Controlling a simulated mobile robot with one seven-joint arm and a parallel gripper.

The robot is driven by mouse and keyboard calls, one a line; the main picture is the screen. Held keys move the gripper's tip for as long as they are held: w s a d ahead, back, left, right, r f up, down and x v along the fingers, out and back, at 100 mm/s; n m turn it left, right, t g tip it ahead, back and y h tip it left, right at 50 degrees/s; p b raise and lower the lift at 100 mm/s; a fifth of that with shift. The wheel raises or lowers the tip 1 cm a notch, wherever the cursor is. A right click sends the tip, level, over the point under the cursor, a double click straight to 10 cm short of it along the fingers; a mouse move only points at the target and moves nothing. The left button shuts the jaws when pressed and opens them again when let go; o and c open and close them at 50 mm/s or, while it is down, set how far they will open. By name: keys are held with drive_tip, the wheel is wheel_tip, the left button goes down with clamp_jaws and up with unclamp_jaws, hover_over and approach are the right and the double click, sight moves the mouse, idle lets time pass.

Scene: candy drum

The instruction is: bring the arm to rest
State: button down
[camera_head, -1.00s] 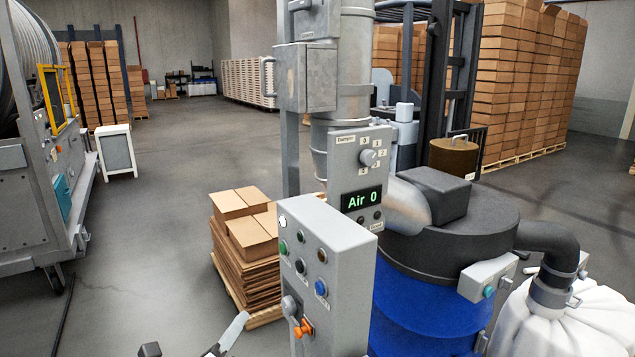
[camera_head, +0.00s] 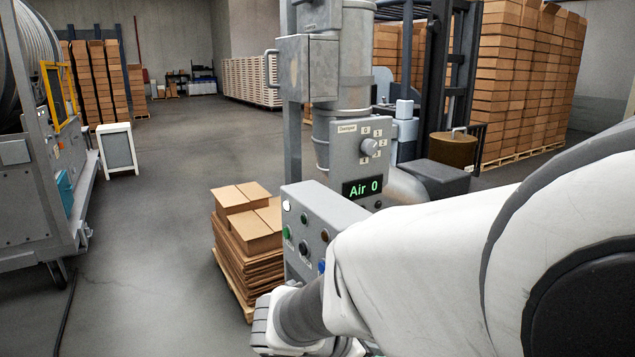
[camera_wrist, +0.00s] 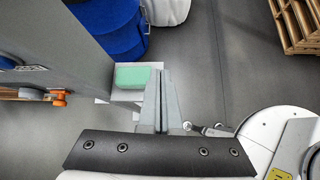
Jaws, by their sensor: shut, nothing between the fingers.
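My gripper (camera_wrist: 161,78) shows in the wrist view as two grey fingers closed together, with nothing between them. It is beside the grey control cabinet (camera_wrist: 45,35), which fills the left of that view. In the head view my white arm (camera_head: 430,265) reaches in from the right across the front of the cabinet (camera_head: 318,205). My wrist shows at the bottom centre, and the fingers are out of sight there. The arm hides part of the cabinet's lower face and the blue drum, which shows in the wrist view (camera_wrist: 110,28).
A white sack (camera_wrist: 166,10) and a wooden pallet (camera_wrist: 297,25) lie farther off. Flat cardboard boxes (camera_head: 250,240) are stacked left of the cabinet. The grey display box (camera_head: 362,165) reads "Air 0".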

drive_tip(key=s+d+r+m+y+b, duration=0.1)
drive_tip(key=s+d+r+m+y, duration=0.1)
drive_tip(key=s+m, duration=0.4)
drive_tip(key=s+d+r+m+y+b, duration=0.2)
drive_tip(key=s+m+y, duration=0.3)
drive_tip(key=m, duration=1.2)
drive_tip(key=shift+s+d+r+y, duration=0.3)
drive_tip(key=shift+s, duration=0.9)
drive_tip(key=shift+d, duration=0.1)
